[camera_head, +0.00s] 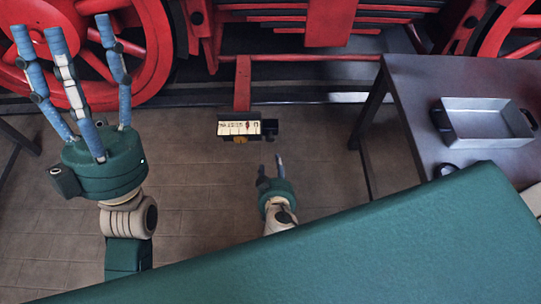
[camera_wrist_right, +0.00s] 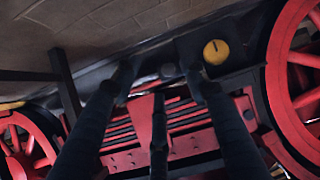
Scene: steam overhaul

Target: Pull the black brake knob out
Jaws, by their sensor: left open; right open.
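A small box with a pale marked face (camera_head: 240,127) sits at the end of a red bar. A dark block that looks like the black brake knob (camera_head: 270,127) is at its right end. In the right wrist view a small dark round knob (camera_wrist_right: 168,70) shows between the fingertips, with a yellow dial (camera_wrist_right: 215,52) to its right. My right gripper (camera_head: 271,165) is open and empty, just below the box in the head view; its spread fingers also show in the wrist view (camera_wrist_right: 158,78). My left gripper (camera_head: 62,36) is open and empty, fingers up, at far left.
A dark table (camera_head: 420,90) with a grey metal tray (camera_head: 485,140) stands at the right. Red locomotive wheels (camera_head: 90,60) and frame fill the back. A green panel covers the lower right. Tiled floor (camera_head: 190,200) lies clear between my grippers.

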